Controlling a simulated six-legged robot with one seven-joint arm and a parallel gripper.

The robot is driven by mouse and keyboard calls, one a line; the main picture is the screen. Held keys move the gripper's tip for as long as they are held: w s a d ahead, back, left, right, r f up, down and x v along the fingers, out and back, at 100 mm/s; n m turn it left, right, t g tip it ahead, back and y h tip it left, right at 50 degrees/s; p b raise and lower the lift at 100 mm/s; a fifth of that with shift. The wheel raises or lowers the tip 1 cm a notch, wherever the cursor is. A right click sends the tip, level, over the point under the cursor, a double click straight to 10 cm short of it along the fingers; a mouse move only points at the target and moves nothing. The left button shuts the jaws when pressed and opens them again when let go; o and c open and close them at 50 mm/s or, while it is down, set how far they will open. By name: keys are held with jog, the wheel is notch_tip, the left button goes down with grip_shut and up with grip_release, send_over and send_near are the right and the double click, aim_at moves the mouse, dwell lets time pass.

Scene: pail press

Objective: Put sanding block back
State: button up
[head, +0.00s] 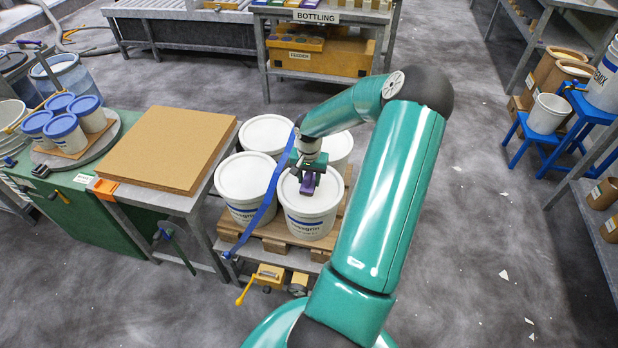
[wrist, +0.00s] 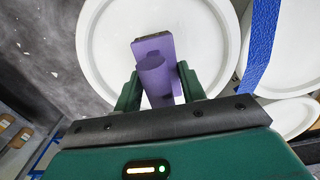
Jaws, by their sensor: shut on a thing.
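The sanding block is a purple block with a rounded grip, seen in the wrist view (wrist: 152,48) and small in the head view (head: 307,188). My gripper (head: 311,178) is shut on it, with one green finger on each side of the grip in the wrist view (wrist: 160,84). Block and gripper are over the white lid of the front right pail (head: 310,215). The same lid fills the middle of the wrist view (wrist: 110,45). I cannot tell whether the block touches the lid. The block's underside is hidden.
Several white pails stand on a wooden pallet (head: 272,240), with a blue strap (head: 262,210) across them. Left is a table with brown boards (head: 168,148) and a turntable of blue-lidded tubs (head: 62,125). A bottling bench (head: 325,18) stands behind. Blue steps (head: 540,142) stand right; floor between is open.

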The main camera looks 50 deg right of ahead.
jog(key=o, duration=0.9)
jog(key=shift+f, duration=0.1)
notch_tip(320, 180, up, 12)
jog(key=shift+r, duration=0.15)
jog(key=w+a+r+n+h, duration=0.25)
jog(key=a+r, duration=0.45)
jog(key=a, duration=0.4)
jog(key=w+a+r+n+h, duration=0.1)
jog(key=a+r+n, duration=0.3)
jog(key=a+r, duration=0.55)
jog(key=s+a+r+n+t+y, duration=0.1)
jog(key=s+a+n+t, duration=0.1)
jog(key=a, duration=0.5)
jog(key=s+a+r+n+t+y, duration=0.1)
jog(key=s+a+r+n, duration=0.1)
jog(key=s+a, duration=0.3)
jog(key=s+a+r+n+t+y, duration=0.1)
jog(key=s+a+r+n+t, duration=0.1)
jog(key=a, duration=0.7)
jog(key=shift+s+r+n+t+y, duration=0.1)
jog(key=shift+s+n+t+y, duration=0.3)
jog(key=shift+s, duration=0.65)
